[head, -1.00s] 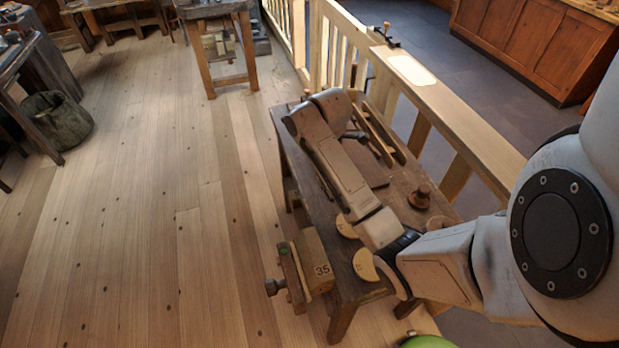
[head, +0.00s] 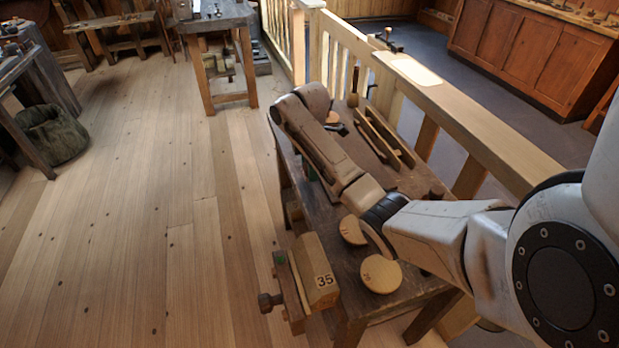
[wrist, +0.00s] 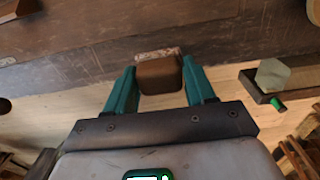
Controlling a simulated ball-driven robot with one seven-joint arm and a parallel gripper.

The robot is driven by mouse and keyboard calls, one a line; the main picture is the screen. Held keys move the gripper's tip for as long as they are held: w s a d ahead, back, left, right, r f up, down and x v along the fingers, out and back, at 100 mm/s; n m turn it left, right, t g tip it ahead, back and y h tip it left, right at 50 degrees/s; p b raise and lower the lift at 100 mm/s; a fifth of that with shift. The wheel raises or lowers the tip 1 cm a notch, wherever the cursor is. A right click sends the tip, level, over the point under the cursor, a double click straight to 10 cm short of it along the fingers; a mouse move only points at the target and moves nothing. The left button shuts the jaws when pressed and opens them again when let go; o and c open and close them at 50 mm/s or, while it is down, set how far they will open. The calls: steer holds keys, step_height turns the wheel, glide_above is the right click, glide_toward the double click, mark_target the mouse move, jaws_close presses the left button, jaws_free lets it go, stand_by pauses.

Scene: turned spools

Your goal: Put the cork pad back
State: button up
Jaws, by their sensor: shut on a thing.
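In the wrist view my gripper (wrist: 158,66) has its two teal fingers closed on the sides of a brown block with rounded corners, which I take to be the cork pad (wrist: 160,77). A paler, speckled strip shows along its far edge. In the head view my forearm reaches over the wooden bench (head: 408,288) toward its left edge. My wrist and forearm hide most of the gripper there, and the pad cannot be made out. The wrist view shows the bench surface beyond the pad and floor nearer to me; whether the pad touches anything is unclear.
Round tan discs (head: 381,274) lie on the bench's near end. A block marked 35 (head: 317,272) sits in a vise at its left side. Long wooden pieces (head: 384,137) lie at the back.

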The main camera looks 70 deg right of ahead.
steer(key=shift+w+d+f, duration=0.15)
steer(key=shift+f, duration=1.65)
steer(key=shift+f, duration=0.1)
steer(key=o, duration=1)
step_height(320, 180, up, 11)
steer(key=shift+f+p, duration=0.1)
steer(key=shift+p, duration=1.1)
steer(key=shift+r+p, duration=0.7)
steer(key=shift+p, duration=0.05)
